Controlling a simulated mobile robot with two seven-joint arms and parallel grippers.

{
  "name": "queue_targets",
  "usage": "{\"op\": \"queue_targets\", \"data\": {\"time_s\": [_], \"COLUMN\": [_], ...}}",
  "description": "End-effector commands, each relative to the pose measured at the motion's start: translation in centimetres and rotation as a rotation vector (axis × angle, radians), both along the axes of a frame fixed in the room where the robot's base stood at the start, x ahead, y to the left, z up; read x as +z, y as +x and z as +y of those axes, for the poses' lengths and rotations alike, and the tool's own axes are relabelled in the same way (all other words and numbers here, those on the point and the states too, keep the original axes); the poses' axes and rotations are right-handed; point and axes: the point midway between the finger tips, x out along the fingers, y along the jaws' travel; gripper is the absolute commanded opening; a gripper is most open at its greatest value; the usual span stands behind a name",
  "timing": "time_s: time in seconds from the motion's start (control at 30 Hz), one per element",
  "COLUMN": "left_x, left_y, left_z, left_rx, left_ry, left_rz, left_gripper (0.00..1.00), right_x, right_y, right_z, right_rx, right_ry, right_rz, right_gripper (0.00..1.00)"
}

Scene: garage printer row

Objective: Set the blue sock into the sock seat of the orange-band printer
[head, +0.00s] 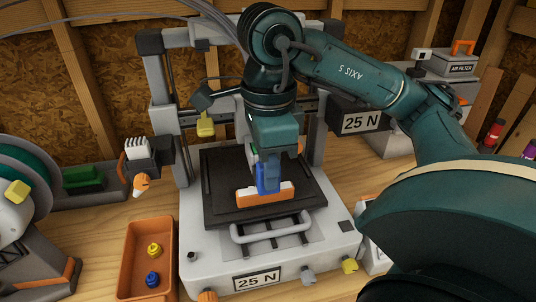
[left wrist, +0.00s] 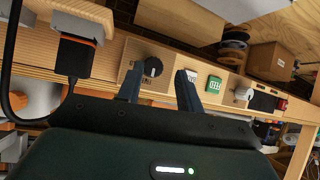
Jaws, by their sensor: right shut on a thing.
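The printer (head: 188,235) stands mid-view in the head view, with a dark bed (head: 222,172) and a "25 N" label on its front. My right gripper (head: 267,170) points down over the bed and is shut on a bright blue piece, which I take for the blue sock (head: 268,183). The blue piece is at an orange and white block (head: 265,195) on the bed; I cannot tell whether it is seated in it. My right gripper and arm hide much of the printer's centre. My left gripper (left wrist: 160,72) is open and empty in the left wrist view.
An orange bin (head: 132,236) left of the printer holds a small yellow piece (head: 154,249) and a small blue piece (head: 152,279). A grey box labelled air filter (head: 452,62) stands back right. A spool (head: 22,165) stands far left. My right arm covers the right side.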

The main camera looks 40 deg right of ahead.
Motion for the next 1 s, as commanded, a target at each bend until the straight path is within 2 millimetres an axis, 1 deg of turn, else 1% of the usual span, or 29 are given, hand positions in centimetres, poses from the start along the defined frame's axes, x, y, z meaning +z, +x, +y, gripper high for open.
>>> {"op": "queue_targets", "data": {"time_s": [0.6, 0.73, 1.0], "left_x": [0.8, 0.9, 0.8], "left_y": [0.0, 0.0, 0.0], "left_z": [0.0, 0.0, 0.0], "left_rx": [0.0, 0.0, 0.0], "left_ry": [0.0, 0.0, 0.0], "left_rz": [0.0, 0.0, 0.0], "left_gripper": [0.36, 0.36, 0.36], "right_x": [0.1, 0.0, 0.0], "right_y": [-3.7, -4.1, -4.1], "right_z": [3.2, 3.4, 3.5], "right_rx": [0.002, 0.001, -0.001], "right_ry": [0.0, 0.0, 0.0], "right_rz": [0.0, 0.0, 0.0], "right_gripper": [0.0, 0.0, 0.0]}}
